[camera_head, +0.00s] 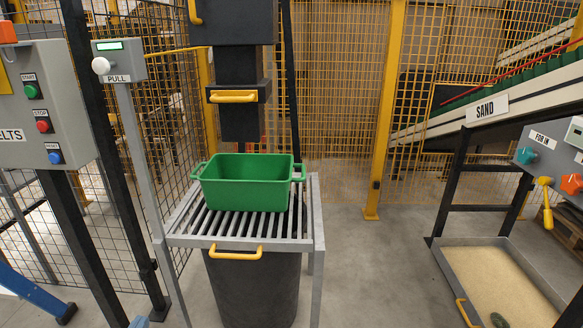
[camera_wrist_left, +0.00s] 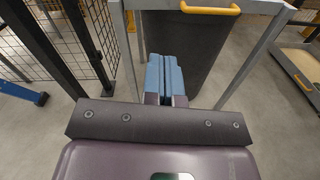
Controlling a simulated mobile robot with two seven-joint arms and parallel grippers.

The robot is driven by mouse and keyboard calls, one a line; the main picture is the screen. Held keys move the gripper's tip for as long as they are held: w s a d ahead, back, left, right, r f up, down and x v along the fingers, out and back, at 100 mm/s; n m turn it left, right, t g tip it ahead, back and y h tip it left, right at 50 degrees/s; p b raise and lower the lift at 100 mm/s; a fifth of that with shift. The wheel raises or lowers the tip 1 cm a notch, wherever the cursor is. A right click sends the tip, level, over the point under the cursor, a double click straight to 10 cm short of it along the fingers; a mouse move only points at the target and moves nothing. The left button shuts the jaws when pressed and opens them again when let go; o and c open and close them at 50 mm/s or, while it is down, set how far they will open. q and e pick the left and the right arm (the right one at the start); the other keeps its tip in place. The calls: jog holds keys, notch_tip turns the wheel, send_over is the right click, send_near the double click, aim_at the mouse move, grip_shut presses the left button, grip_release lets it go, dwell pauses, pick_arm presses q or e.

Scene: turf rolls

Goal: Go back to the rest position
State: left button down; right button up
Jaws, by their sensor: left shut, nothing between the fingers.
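My left gripper (camera_wrist_left: 165,78) shows in the left wrist view with its two blue fingers together and nothing between them. It points toward the foot of the slatted metal stand. In the head view only a small blue tip of it (camera_head: 140,322) shows at the bottom edge, left of the stand. It appears apart from everything around it. My right gripper is in neither view.
A green crate (camera_head: 245,187) sits on the slatted stand (camera_head: 178,241) above a dark bin (camera_head: 250,290). A control box (camera_head: 45,105) and a PULL post (camera_head: 130,140) stand left. A sand tray (camera_head: 455,275) lies right. The floor between (camera_head: 375,275) is clear.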

pick_arm(q)
jog(key=w+a+r+m, duration=0.1)
jog(key=a+r+m, duration=0.15)
jog(key=a, duration=0.25)
jog(key=s+d+f+m+g+h, duration=0.1)
jog(key=s+d+f+m+g, duration=0.1)
jog(key=s+m, duration=0.8)
jog(key=s+d+f+m+g+h, duration=0.1)
jog(key=s+d+f+m+g, duration=0.15)
jog(key=s+m, duration=0.85)
jog(key=s+d+f+m+g+h, duration=0.1)
jog(key=s+d+m+g, duration=0.2)
jog(key=s+m, duration=0.7)
jog(key=s+r+m+g+y, duration=0.1)
jog(key=s+r+m+y, duration=0.1)
jog(key=s+m, duration=0.6)
notch_tip(320, 180, up, 11)
jog(key=d+n+t+y+p, duration=0.1)
jog(key=n+p, duration=0.6)
jog(key=p, duration=1.1)
jog(key=shift+d+y+p, duration=0.35)
jog(key=shift+d+y, duration=0.1)
jog(key=shift+y, duration=0.35)
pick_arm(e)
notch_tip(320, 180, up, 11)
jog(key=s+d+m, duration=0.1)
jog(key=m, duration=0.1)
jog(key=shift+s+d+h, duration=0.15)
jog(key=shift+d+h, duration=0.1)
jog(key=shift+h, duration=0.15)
